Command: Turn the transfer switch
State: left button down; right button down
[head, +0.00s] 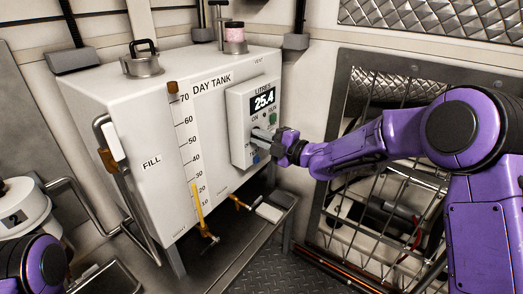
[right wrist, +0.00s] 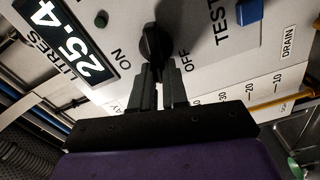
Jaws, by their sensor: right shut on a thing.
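The transfer switch is a black rotary knob (right wrist: 152,42) on the grey control box (head: 239,110) fixed to the front of the day tank. In the right wrist view it sits between the ON and OFF labels. My right gripper (right wrist: 161,68) reaches the panel and is shut on the knob, its two dark fingers close together at the knob's lower part. In the head view my right gripper (head: 266,137) covers the knob. My left gripper is out of view; only part of that arm shows at the lower left.
The box has a display (head: 263,99) reading 25.4 litres, a green button (head: 273,118) and a blue TEST button (right wrist: 249,9). The white day tank (head: 150,130) has a level gauge and a drain valve (head: 208,234). A barred frame stands at the right.

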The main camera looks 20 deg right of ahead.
jog(key=shift+f+n+b, duration=0.4)
jog(key=shift+n+b, duration=0.7)
jog(key=shift+b, duration=0.5)
jog(key=shift+r+n+b, duration=0.15)
jog(key=shift+n+b, duration=0.25)
jog(key=shift+b, duration=0.05)
jog(key=c, duration=1.1)
grip_release()
jog(key=shift+c, duration=0.2)
jog(key=v, duration=1)
jog(key=shift+s+d+b, duration=0.2)
jog(key=shift+d+b, duration=0.05)
jog(key=shift+b, duration=0.15)
